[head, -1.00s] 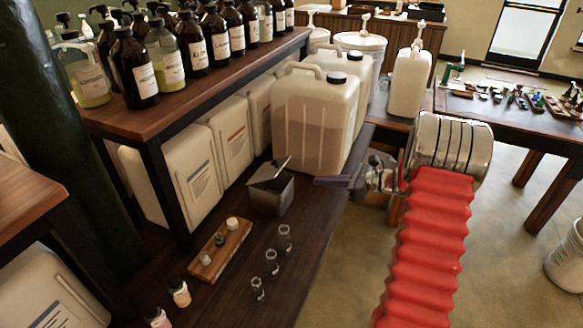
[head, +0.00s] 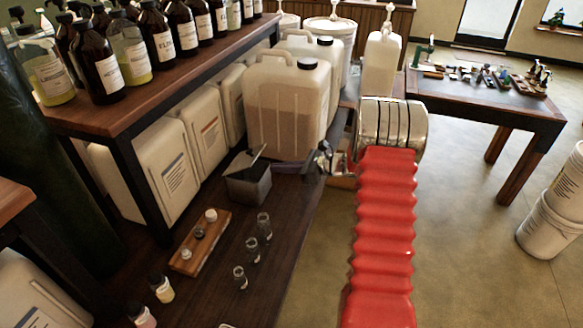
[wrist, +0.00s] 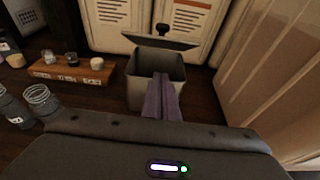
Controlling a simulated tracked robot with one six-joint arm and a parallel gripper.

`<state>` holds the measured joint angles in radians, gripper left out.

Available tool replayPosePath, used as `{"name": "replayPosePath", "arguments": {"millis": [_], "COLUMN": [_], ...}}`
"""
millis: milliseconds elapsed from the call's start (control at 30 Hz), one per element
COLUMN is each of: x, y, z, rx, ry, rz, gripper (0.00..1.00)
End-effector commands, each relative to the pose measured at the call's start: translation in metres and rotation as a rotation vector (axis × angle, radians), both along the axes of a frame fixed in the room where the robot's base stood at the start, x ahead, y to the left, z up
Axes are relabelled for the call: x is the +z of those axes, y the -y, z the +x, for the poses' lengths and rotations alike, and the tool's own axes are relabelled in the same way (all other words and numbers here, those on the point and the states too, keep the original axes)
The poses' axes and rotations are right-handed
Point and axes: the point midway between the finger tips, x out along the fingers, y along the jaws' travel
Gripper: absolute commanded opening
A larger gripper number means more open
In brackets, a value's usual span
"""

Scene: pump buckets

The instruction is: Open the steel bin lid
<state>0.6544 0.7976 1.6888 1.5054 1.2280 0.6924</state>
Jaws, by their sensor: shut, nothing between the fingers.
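The steel bin (head: 248,186) is a small grey box on the dark wooden shelf. Its lid (head: 244,159) is tilted up, leaving the mouth partly uncovered. In the wrist view, the bin (wrist: 136,92) is just ahead, its inside showing, and the raised lid (wrist: 150,42) with a dark knob (wrist: 162,29) stands at its far side. My gripper (wrist: 163,80) has its purple fingers pressed together, empty, in front of the bin's near side. I cannot tell whether they touch it. In the head view, the fingers are hard to make out right of the bin.
A large jug (head: 285,110) stands close behind the bin and gripper. A wooden block with small jars (head: 201,242) and several glass vials (head: 264,226) lie left and in front. A shelf of bottles (head: 133,55) rises at the left. Open floor (head: 465,240) is at the right.

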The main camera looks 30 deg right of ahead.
Motion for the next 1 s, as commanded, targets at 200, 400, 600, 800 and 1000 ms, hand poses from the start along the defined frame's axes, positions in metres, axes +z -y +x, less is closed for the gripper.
{"name": "replayPosePath", "arguments": {"millis": [200,400,600,800,1000], "x": [0.002,0.021,0.027,0.027,0.028], "y": [-0.019,-0.027,-0.029,-0.029,-0.027], "z": [0.021,0.029,0.032,0.032,0.032], "rx": [0.001,0.0,-0.001,-0.002,-0.004], "ry": [0.003,0.002,0.0,0.0,-0.003], "rz": [-0.002,-0.002,0.0,0.0,-0.003], "gripper": [0.0,0.0,0.0,0.0,0.0]}}
